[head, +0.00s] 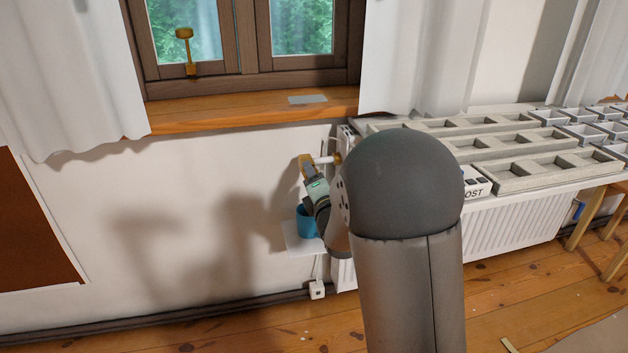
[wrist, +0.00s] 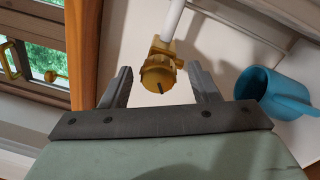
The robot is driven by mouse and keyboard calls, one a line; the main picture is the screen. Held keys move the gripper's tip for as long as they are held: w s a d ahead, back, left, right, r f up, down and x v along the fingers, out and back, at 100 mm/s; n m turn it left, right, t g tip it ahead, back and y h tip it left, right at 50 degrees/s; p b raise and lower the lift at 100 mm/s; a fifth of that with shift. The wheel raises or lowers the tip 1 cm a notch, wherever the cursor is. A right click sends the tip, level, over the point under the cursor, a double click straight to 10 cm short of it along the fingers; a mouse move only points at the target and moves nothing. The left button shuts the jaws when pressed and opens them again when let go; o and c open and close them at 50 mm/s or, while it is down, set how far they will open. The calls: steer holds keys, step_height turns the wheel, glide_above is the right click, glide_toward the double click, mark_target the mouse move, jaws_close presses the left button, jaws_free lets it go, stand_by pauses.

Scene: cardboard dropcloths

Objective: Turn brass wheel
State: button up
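The brass wheel (wrist: 158,76) is a round, ridged knob with a dark slot on its face, at the end of a white pipe (wrist: 173,20). In the wrist view it sits between the two fingers of my gripper (wrist: 158,88), with a gap on each side. My gripper is open and does not appear to touch it. In the head view the brass wheel (head: 305,166) shows just beyond my gripper (head: 309,178), beside the radiator's left end. My arm hides part of that area.
A blue cup (head: 306,222) stands on a small white shelf (head: 297,242) just below the wheel. It is close to the right finger in the wrist view (wrist: 275,93). The white radiator (head: 508,235) is to the right, under a shelf of grey trays (head: 528,172). A wooden windowsill (head: 230,112) is above.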

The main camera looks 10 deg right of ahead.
steer(key=shift+s, duration=0.1)
steer(key=s+p, duration=0.1)
steer(key=s, duration=1)
steer(key=shift+s+d+f, duration=0.3)
steer(key=shift+s+d, duration=0.05)
steer(key=shift+s, duration=0.05)
steer(key=shift+r, duration=0.1)
